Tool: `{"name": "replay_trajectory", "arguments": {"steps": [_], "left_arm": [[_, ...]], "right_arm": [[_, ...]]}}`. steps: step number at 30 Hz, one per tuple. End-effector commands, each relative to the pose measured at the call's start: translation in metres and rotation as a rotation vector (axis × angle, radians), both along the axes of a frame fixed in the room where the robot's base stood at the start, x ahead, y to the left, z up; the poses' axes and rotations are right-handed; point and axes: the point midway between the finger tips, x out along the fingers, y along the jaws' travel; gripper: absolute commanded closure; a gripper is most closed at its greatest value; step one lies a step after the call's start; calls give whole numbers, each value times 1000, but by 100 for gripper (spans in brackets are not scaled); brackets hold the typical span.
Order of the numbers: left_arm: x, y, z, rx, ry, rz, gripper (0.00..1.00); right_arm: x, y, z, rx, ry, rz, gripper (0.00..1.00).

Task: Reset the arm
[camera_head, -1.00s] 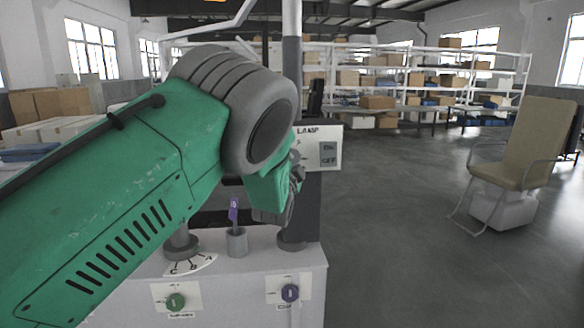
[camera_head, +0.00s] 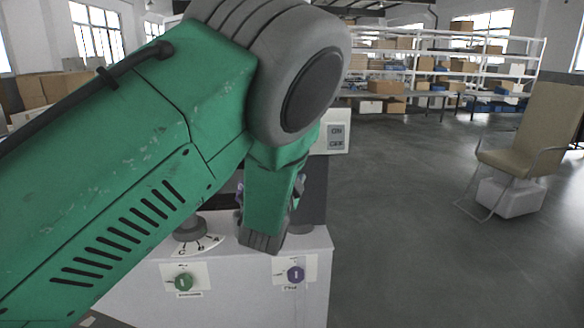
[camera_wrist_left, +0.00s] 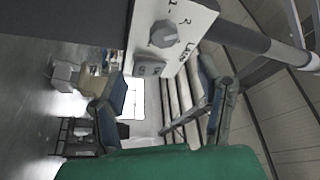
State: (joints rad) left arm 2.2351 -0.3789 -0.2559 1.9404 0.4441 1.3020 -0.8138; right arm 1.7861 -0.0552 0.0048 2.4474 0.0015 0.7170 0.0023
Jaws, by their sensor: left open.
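My left arm (camera_head: 120,190), green with grey joints, fills the left and middle of the head view. Its forearm end hangs down in front of the white control cabinet (camera_head: 225,295). My left gripper is mostly hidden behind that link in the head view. In the left wrist view my left gripper (camera_wrist_left: 163,72) is open, its two fingers wide apart with nothing between them. A white panel with a grey knob (camera_wrist_left: 164,34) and a small switch (camera_wrist_left: 150,69) shows beyond the fingers. My right gripper is not in view.
The cabinet carries a dial (camera_head: 190,230), a green knob (camera_head: 184,282) and a purple knob (camera_head: 295,274). An ON/OFF switch (camera_head: 336,137) stands behind the arm. A beige chair (camera_head: 530,130) stands at right. The floor between is clear.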

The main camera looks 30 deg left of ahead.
Motion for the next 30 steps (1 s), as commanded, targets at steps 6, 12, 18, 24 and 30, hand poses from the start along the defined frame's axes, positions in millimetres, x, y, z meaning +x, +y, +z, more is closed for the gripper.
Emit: {"name": "replay_trajectory", "arguments": {"steps": [6, 12, 18, 24, 30], "left_arm": [[1, -2, 2, 2, -2, -4, 39], [-6, 2, -28, -38, 58, -2, 39], [-50, 13, -150, -239, 322, 17, 39], [-136, 13, -279, -496, 639, 91, 39], [-253, -1, -379, -750, 955, 229, 39]], "right_arm": [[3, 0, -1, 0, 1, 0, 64], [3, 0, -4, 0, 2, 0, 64], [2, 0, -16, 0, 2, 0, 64], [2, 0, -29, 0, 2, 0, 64], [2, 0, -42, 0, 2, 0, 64]]}}
